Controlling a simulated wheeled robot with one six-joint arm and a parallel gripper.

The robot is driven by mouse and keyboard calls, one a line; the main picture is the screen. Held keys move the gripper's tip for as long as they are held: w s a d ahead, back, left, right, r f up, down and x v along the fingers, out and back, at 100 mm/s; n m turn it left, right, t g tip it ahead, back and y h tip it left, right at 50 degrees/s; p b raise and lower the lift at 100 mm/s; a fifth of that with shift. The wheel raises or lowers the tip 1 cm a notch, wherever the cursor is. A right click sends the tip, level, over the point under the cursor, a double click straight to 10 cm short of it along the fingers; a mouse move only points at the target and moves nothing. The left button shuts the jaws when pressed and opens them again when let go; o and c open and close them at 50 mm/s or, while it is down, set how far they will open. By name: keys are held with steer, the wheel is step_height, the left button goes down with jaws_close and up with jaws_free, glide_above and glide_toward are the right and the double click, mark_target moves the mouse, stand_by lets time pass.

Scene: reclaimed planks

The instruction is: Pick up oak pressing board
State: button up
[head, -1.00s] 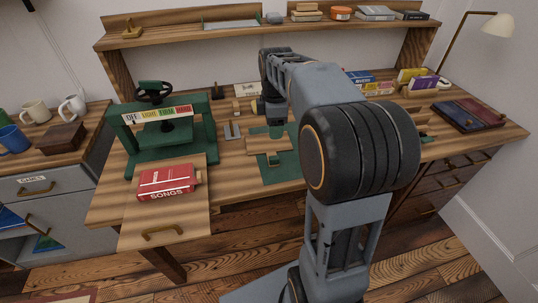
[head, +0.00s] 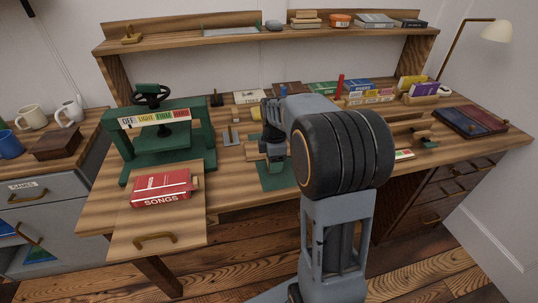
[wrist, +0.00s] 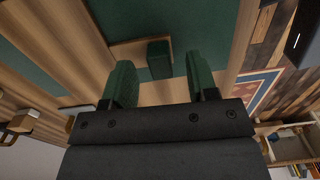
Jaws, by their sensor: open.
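The oak pressing board (head: 252,151) lies on a green mat (head: 272,184) at the middle of the workbench. In the head view my gripper covers much of it. In the wrist view the wooden board (wrist: 158,93) shows below my gripper (wrist: 161,80). A small dark green block (wrist: 159,60) stands on it, between and slightly beyond the two green-padded fingers. The fingers are apart, with a gap on each side of the block. I cannot tell how far above the board they are.
A green press (head: 166,130) stands at the left of the bench. A red songs book (head: 161,188) lies on the pulled-out board in front of it. Several boxes stand at the back right. Dark red and blue books (head: 470,120) lie at the far right.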

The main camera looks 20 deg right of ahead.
steer(key=shift+f, duration=0.85)
jaws_close()
